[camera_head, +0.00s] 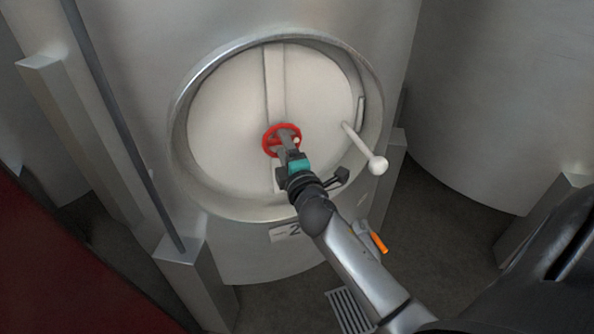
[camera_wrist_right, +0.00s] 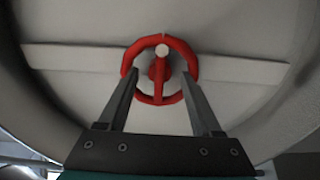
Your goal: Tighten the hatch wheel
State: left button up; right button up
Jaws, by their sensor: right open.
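The red hatch wheel (camera_head: 267,141) sits at the middle of the round pale hatch (camera_head: 225,120) on a steel tank. It also shows in the right wrist view (camera_wrist_right: 160,100), with a red spoke and a pale knob near its top. My right gripper (camera_head: 290,136) is in front of the wheel. In the right wrist view its two fingers (camera_wrist_right: 160,92) are spread apart, one at each side of the wheel's rim. I cannot tell whether they touch it. The arm and gripper hide part of the wheel in the head view. My left gripper is not in view.
A white handle with a round knob (camera_head: 377,165) sticks out at the hatch's right side. A steel rim (camera_head: 176,125) surrounds the hatch. A valve with an orange handle (camera_head: 378,243) is below, close to my right arm. A floor grate (camera_head: 347,311) lies lower down.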

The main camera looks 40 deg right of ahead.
jog(key=v, duration=1.3)
jog(key=shift+s, duration=0.3)
jog(key=s+a+f+m+g+y, duration=0.1)
jog(key=s+a+f+m+g, duration=0.15)
jog(key=f, duration=0.85)
jog(key=s+a+f+m+g+y, duration=0.2)
jog(key=s+a+f+g, duration=0.1)
jog(key=f, duration=0.9)
jog(key=s+a+f+m+g+y, duration=0.1)
jog(key=s+a+f+m+g, duration=0.15)
jog(key=f, duration=0.85)
jog(key=s+f+m+g, duration=0.1)
jog(key=s+f+g, duration=0.1)
jog(key=s+f, duration=0.3)
jog(key=s+f+m+g, duration=0.2)
jog(key=s+f, duration=0.3)
jog(key=s, duration=0.7)
jog(key=s+f+m+g+y, duration=0.1)
jog(key=s+f+g, duration=0.3)
jog(key=s, duration=0.4)
jog(key=shift+s+a+f+m, duration=0.15)
jog(key=shift+s+f+m, duration=0.25)
jog(key=shift+f+m, duration=0.25)
